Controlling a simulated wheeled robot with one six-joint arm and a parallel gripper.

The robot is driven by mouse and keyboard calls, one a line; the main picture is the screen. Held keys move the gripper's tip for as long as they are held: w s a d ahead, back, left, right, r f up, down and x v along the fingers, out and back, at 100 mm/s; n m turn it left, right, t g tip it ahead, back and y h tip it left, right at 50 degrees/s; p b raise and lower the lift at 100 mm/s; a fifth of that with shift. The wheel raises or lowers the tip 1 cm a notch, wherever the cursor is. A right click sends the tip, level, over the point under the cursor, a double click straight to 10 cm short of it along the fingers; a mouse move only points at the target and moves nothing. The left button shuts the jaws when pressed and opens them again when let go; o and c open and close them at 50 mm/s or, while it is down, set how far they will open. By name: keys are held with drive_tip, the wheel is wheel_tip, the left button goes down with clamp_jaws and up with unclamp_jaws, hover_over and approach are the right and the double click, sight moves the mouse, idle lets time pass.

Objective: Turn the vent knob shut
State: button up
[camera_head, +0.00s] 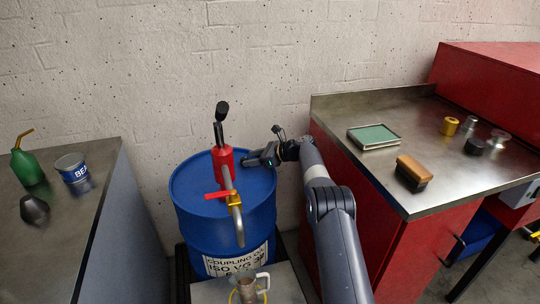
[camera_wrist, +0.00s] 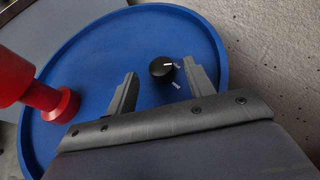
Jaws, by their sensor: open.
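The vent knob (camera_wrist: 160,71) is a small black round knob on the blue drum lid in the wrist view. A white line on its top points right, toward one of two small pale marks on the lid beside it; the other mark is lower. My gripper (camera_wrist: 160,67) is open, with one finger on each side of the knob and a gap visible on both sides. Whether the fingertips are down at knob height is hard to tell. In the head view my gripper (camera_head: 262,158) is over the right part of the blue drum (camera_head: 205,232), and the knob is not discernible there.
A red pump (camera_head: 222,160) with a black handle and a red-levered brass tap (camera_head: 234,198) stands left of my gripper. A metal jug (camera_head: 246,288) is in front of the drum. Benches flank the drum, and the wall is close behind.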

drive_tip(key=v, duration=0.8)
drive_tip(key=shift+s+d, duration=0.1)
drive_tip(key=shift+d, duration=0.1)
